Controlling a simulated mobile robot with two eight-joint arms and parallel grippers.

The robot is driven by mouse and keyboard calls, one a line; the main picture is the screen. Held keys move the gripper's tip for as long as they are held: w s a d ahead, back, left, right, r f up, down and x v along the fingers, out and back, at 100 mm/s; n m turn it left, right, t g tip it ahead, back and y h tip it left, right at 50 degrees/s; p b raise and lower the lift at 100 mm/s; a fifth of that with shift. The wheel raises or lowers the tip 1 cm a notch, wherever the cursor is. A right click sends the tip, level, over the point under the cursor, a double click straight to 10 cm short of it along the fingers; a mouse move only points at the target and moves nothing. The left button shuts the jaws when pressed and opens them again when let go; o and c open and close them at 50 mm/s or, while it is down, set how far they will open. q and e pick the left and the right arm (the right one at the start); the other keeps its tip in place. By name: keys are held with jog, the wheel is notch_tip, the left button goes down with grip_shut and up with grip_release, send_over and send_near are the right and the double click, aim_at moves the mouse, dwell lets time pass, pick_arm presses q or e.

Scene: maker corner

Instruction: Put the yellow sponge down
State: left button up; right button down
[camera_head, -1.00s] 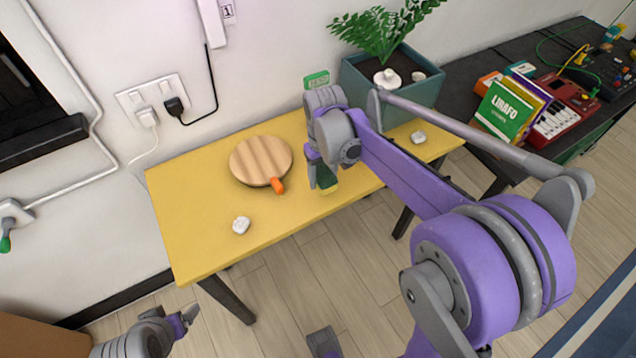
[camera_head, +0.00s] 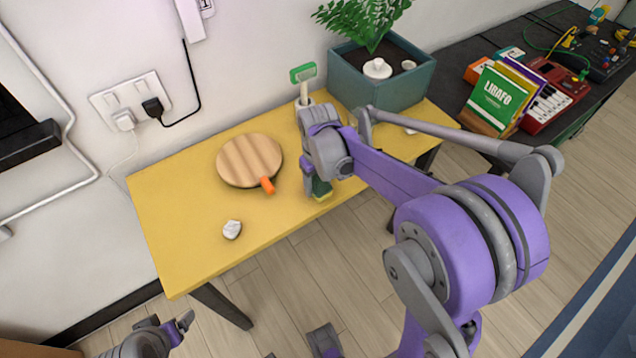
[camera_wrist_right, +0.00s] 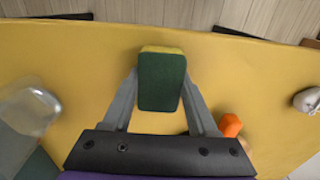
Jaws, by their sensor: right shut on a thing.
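The yellow sponge has a dark green scouring face. My right gripper (camera_wrist_right: 160,92) is shut on the sponge (camera_wrist_right: 162,80), with one finger on each side of it. In the head view my right gripper (camera_head: 315,180) holds the sponge (camera_head: 322,190) over the front part of the yellow table (camera_head: 275,222), right of the round wooden board. I cannot tell whether the sponge touches the tabletop. My left gripper (camera_head: 185,324) is low at the left, in front of the table and away from the sponge; its jaw opening is unclear.
A white stone-like lump (camera_head: 232,229) lies near the front left. A green-topped brush (camera_head: 303,75) and a planter (camera_head: 390,88) stand at the back. The left tabletop is mostly clear.

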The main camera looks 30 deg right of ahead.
aim_at(318, 183)
jog(key=shift+f, duration=0.1)
jog(key=shift+c, duration=0.9)
grip_release()
notch_tip(318, 183, up, 12)
jog(key=p, duration=0.1)
jog(key=s+a+f+t, duration=0.2)
jog(key=s+a+f, duration=0.1)
jog(key=s, duration=0.5)
jog(key=s+a+f+t, duration=0.3)
jog(key=s+f, duration=0.1)
jog(key=s, duration=0.4)
jog(key=shift+s+a+m, duration=0.3)
jog(key=shift+a+m, duration=0.1)
